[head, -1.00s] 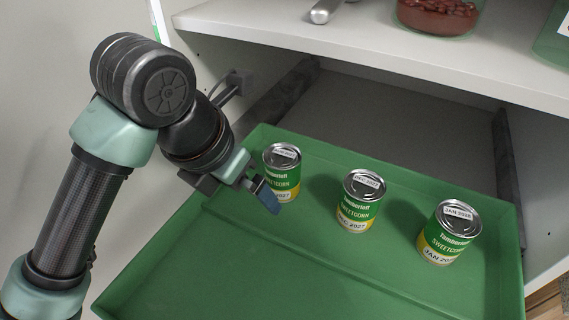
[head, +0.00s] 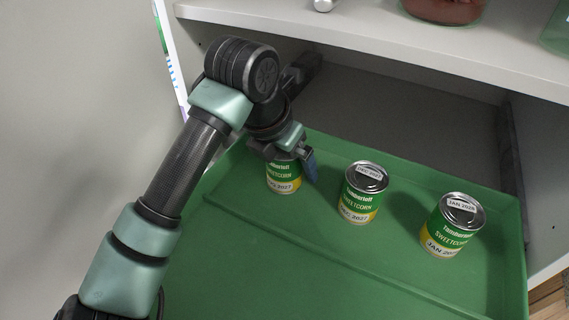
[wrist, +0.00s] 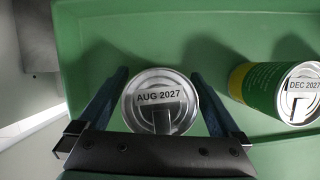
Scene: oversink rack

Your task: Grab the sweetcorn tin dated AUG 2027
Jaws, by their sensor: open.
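Three sweetcorn tins with green and yellow labels stand upright in a row in the green tray (head: 300,262). The left tin (head: 284,178) is partly hidden by my gripper in the head view; in the wrist view its lid (wrist: 160,98) reads AUG 2027. The middle tin (head: 361,193) reads DEC 2027, and it also shows at the right of the wrist view (wrist: 275,88). The right tin (head: 452,226) reads JAN 2028. My gripper (wrist: 160,100) is open, with one finger on each side of the AUG 2027 tin; I cannot tell whether they touch it.
A white shelf (head: 400,60) runs above the back of the tray, with jars on it. A pale wall (head: 70,110) is at the left. The front of the tray is empty.

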